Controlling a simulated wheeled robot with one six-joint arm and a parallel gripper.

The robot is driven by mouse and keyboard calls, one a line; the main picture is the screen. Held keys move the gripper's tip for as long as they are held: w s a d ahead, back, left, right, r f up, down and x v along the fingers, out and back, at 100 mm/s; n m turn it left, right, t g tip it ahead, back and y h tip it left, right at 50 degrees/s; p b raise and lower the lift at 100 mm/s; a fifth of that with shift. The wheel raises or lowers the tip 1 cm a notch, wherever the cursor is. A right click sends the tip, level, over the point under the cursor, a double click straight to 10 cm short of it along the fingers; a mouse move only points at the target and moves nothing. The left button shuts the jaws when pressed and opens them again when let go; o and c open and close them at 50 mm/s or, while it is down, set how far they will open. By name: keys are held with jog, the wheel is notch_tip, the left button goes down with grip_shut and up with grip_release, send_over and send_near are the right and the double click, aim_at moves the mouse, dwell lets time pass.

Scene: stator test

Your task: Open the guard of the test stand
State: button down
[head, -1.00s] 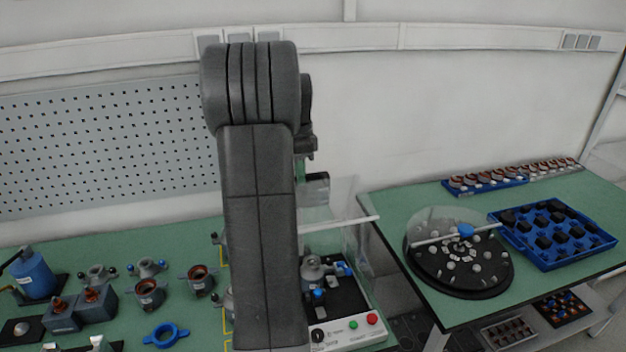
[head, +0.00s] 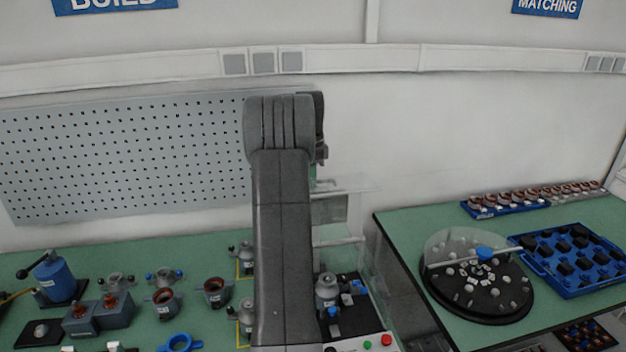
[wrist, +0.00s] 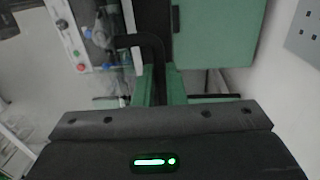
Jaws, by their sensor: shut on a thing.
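The test stand (head: 375,343) is on the left bench, right of my arm, with a pale control strip and red and green buttons. Its clear guard (head: 345,184) shows as a see-through panel with pale edges above the stand, seeming raised and tilted. A grey metal unit with a blue part (head: 327,290) sits on the stand's black plate. In the wrist view my gripper (wrist: 158,72) is shut at a dark loop-shaped handle (wrist: 152,42) beside a white bar. The exact contact is hard to see. In the head view my arm hides most of the gripper.
Several motor parts and a blue ring (head: 180,343) lie on the green bench left of my arm. On the right bench stand a round black turntable (head: 470,310) with a clear cover and a blue tray (head: 575,285). A pegboard (head: 130,150) is behind the left bench.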

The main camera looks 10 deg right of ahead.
jog(key=shift+w+a+f, duration=0.15)
jog(key=shift+f, duration=0.15)
jog(key=c, duration=1.9)
grip_release()
jog(key=o, duration=0.4)
jog(key=shift+w+f, duration=0.15)
jog(key=shift+w, duration=0.2)
jog(key=shift+c, duration=0.2)
jog(key=shift+o, duration=0.3)
jog(key=shift+w, duration=0.25)
jog(key=shift+s, duration=0.15)
jog(key=shift+r, duration=0.2)
notch_tip(320, 180, up, 14)
jog(key=w, duration=0.1)
jog(key=shift+f, duration=0.15)
